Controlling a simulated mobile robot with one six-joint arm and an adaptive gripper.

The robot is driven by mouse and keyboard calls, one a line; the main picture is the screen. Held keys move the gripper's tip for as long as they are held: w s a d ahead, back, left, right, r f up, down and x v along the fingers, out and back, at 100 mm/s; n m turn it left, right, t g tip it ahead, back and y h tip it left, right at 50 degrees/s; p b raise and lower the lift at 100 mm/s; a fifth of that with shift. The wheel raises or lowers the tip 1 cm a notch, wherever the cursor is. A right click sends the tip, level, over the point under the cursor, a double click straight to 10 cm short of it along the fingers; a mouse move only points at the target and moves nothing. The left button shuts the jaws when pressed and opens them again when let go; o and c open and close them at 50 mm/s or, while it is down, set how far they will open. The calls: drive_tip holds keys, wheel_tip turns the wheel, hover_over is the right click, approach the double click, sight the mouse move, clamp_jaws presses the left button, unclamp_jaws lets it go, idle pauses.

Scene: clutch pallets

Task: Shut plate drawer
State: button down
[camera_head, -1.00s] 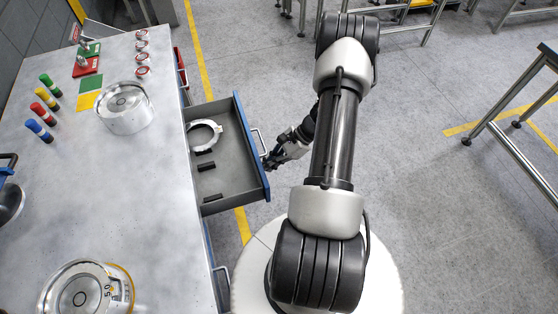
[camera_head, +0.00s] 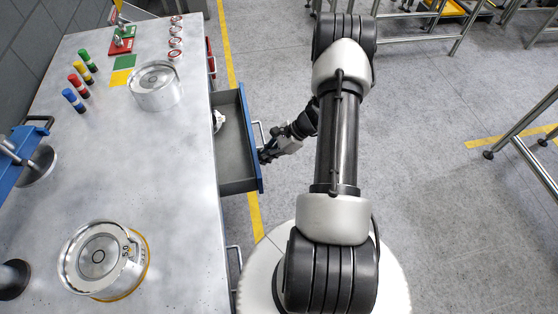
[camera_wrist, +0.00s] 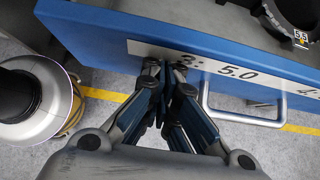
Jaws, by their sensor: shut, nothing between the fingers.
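The plate drawer (camera_head: 253,150) has a blue front, a grey inside and a metal handle (camera_head: 259,132). It stands partly open from the right side of the workbench. My gripper (camera_head: 264,156) is shut and empty at the outer face of the drawer front. In the wrist view its fingertips (camera_wrist: 172,70) meet the blue front (camera_wrist: 125,32) at the white number strip (camera_wrist: 230,72), left of the handle (camera_wrist: 245,118). They appear to touch it.
The bench top (camera_head: 170,190) holds metal cylinders (camera_head: 155,87) (camera_head: 98,258), coloured pegs (camera_head: 75,92) and a blue fixture (camera_head: 20,150). Another drawer handle (camera_head: 235,258) sticks out nearer me. Open floor lies to the right, with a metal-legged table (camera_head: 520,140).

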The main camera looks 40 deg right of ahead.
drive_tip(key=b, duration=0.2)
approach(224, 171)
drive_tip(key=w+a+f, duration=0.1)
drive_tip(key=w+a, duration=0.1)
drive_tip(key=a, duration=0.1)
drive_tip(key=w+a+f, duration=0.1)
drive_tip(key=a, duration=0.1)
drive_tip(key=shift+f, duration=0.3)
drive_tip(key=shift+w+a, duration=0.4)
drive_tip(key=shift+a, duration=0.25)
drive_tip(key=shift+r, duration=0.1)
drive_tip(key=shift+d, duration=0.1)
drive_tip(key=s+d, duration=0.1)
drive_tip(key=d, duration=0.2)
drive_tip(key=s+d+r, duration=0.1)
drive_tip(key=shift+s+d+p, duration=0.15)
drive_tip(key=shift+s+p, duration=0.15)
drive_tip(key=shift+p, duration=0.05)
drive_tip(key=p+v, duration=0.2)
drive_tip(key=v, duration=0.6)
drive_tip(key=shift+d+p, duration=0.15)
drive_tip(key=shift+p, duration=0.15)
drive_tip(key=shift+s+r, duration=0.1)
drive_tip(key=shift+r, duration=0.05)
